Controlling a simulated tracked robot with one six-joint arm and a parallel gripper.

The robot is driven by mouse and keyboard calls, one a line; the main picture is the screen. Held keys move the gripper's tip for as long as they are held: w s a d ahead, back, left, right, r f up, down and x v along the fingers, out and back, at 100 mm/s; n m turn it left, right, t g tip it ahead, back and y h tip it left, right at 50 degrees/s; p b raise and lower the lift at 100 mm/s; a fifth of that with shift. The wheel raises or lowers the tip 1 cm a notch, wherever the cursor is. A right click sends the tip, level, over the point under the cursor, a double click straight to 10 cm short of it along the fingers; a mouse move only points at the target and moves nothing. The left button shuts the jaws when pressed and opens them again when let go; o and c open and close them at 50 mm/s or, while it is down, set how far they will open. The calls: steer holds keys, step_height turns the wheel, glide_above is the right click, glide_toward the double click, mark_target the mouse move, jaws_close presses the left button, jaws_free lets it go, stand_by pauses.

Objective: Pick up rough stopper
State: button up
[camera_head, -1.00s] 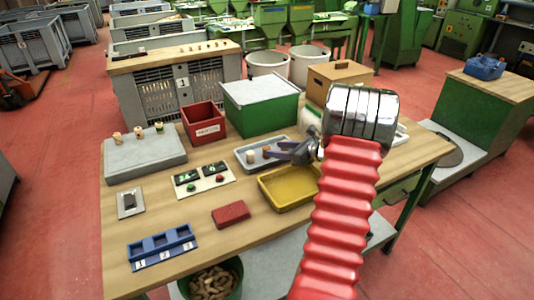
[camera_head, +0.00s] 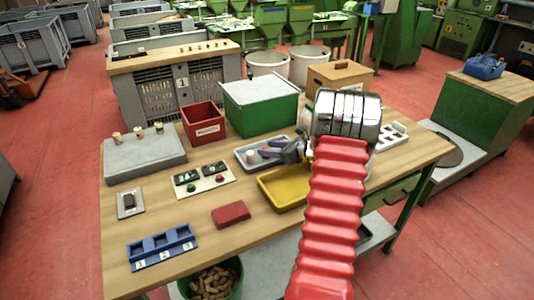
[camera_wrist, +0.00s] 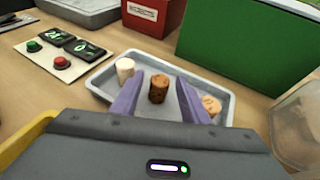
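A dark brown, rough-looking stopper (camera_wrist: 158,90) stands upright in a grey tray (camera_wrist: 98,85). My gripper (camera_wrist: 161,84) is open, with one purple finger on each side of this stopper; I cannot tell if either touches it. A pale, smooth stopper (camera_wrist: 124,68) stands left of the left finger. A tan, spotted stopper (camera_wrist: 211,106) is partly behind the right finger. In the head view my gripper (camera_head: 270,152) is low over the tray (camera_head: 243,166), near the pale stopper (camera_head: 251,157); the brown stopper is hidden there.
A yellow tray (camera_head: 270,198) lies in front of the grey tray. A green box (camera_head: 262,118) and a red bin (camera_head: 203,132) stand behind. A panel with red and green buttons (camera_head: 205,187) lies to the left. A clear container (camera_wrist: 300,125) stands to the right.

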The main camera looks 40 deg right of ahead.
steer(key=c, duration=0.9)
steer(key=shift+r, duration=0.15)
steer(key=shift+c, duration=0.2)
step_height(320, 180, up, 10)
stand_by(0.5)
